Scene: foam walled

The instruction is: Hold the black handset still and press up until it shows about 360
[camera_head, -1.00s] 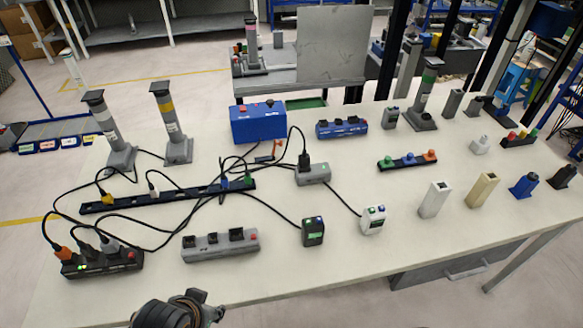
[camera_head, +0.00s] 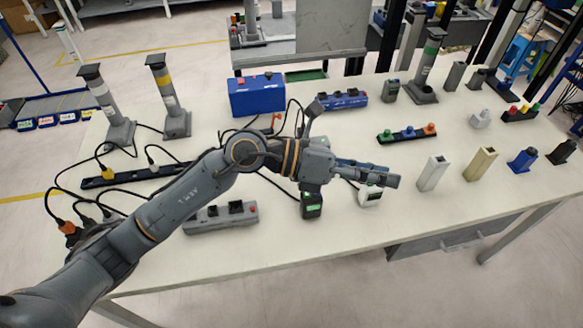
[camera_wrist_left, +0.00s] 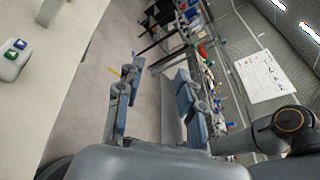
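The black handset (camera_head: 312,208) stands upright on the table, with a green screen on its front. Its top and buttons are mostly hidden by my left wrist, and the screen is too small to read. My left gripper (camera_head: 385,175) reaches across above the handset and points right, apart from it. In the left wrist view the left gripper (camera_wrist_left: 160,70) has its fingers spread and nothing between them. My right gripper is in neither view.
A white handset (camera_head: 370,197) stands under my left fingers; its blue and green buttons show in the left wrist view (camera_wrist_left: 13,58). A grey power strip (camera_head: 222,218) lies left of the black handset. Cables run behind. The table front is clear.

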